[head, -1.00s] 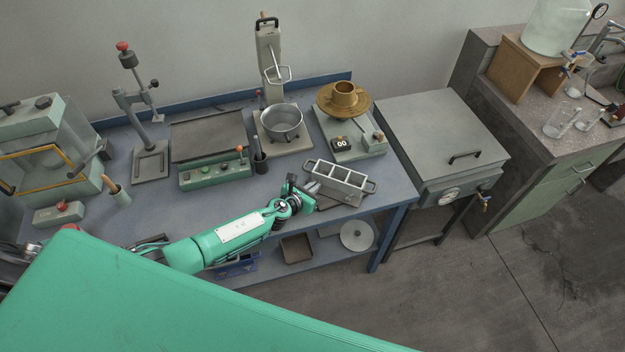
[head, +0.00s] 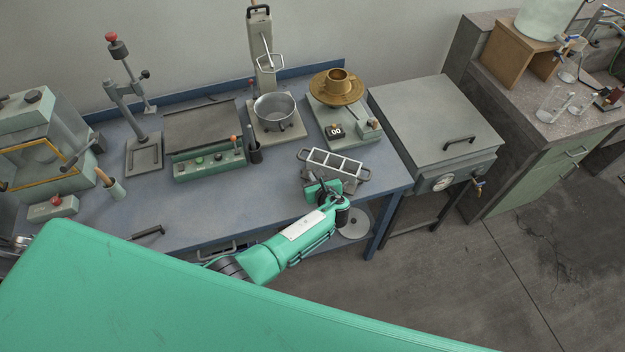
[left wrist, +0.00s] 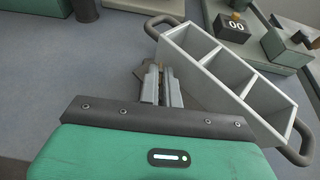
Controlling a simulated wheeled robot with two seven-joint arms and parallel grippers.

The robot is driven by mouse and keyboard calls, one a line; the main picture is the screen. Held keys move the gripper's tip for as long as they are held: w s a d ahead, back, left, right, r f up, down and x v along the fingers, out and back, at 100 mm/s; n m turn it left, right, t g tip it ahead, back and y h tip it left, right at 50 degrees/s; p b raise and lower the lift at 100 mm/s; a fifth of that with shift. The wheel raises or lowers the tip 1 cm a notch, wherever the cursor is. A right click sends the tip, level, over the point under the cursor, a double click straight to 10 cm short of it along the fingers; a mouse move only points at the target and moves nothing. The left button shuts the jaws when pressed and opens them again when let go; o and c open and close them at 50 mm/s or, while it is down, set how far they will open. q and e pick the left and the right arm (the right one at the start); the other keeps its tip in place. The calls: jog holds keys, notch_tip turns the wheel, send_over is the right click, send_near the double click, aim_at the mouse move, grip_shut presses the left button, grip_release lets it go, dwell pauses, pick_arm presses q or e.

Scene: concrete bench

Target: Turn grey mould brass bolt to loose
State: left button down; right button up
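The grey mould (head: 334,168), an open block with several compartments and a dark handle at each end, lies on the bench's front right part. It also shows in the left wrist view (left wrist: 232,72), at an angle. My left gripper (head: 318,188) is at the mould's near side. In the left wrist view its two fingers (left wrist: 161,84) are close together beside the mould's left long wall. A small brownish piece (left wrist: 140,71) shows beside the fingertips; I cannot tell whether it is part of the brass bolt. Whether the fingers hold anything is hidden. My right gripper is not in view.
Behind the mould stands a scale (head: 345,128) with a brass-coloured flanged piece (head: 338,88) on it. A metal pot (head: 274,110) stands left of that. A grey lidded box (head: 440,115) is to the right. The bench (head: 245,200) is clear left of the mould.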

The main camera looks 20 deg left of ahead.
pick_arm(q)
jog(key=n+g+y+b, duration=0.2)
jog(key=shift+w+d+f+n+y, duration=0.1)
jog(key=shift+w+d+n+y, duration=0.1)
jog(key=shift+w+n+y, duration=0.15)
jog(key=shift+n+g+y+b, duration=0.35)
jog(key=shift+n+g+b, duration=0.2)
jog(key=shift+b, duration=0.1)
jog(key=shift+r, duration=0.2)
jog(key=c, duration=1.9)
grip_release()
